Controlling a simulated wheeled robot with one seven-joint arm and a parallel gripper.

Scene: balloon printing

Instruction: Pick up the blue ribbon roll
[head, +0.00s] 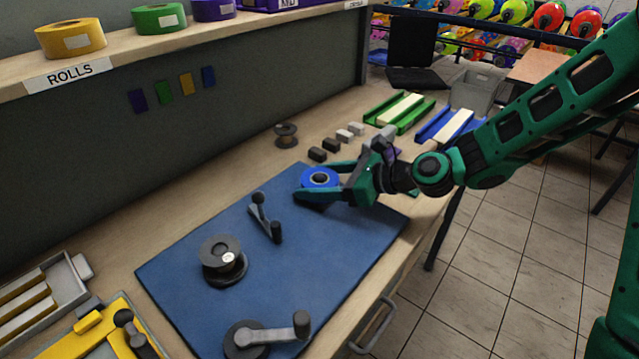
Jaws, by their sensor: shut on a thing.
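The blue ribbon roll (319,178) is a blue ring with a dark inner core, at the far right part of the blue mat (175,275). My gripper (322,182) reaches in from the right with its two green fingers on either side of the roll, shut on it. The roll is at or just above the mat; I cannot tell whether it touches it. The near finger hides part of its lower edge.
A dark spool (223,260) and crank handles (266,218) lie on the mat. Small dark and light blocks (318,154), an empty spool (286,135), and green (399,109) and blue trays (447,124) stand behind. A shelf (120,68) with rolls overhangs the left.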

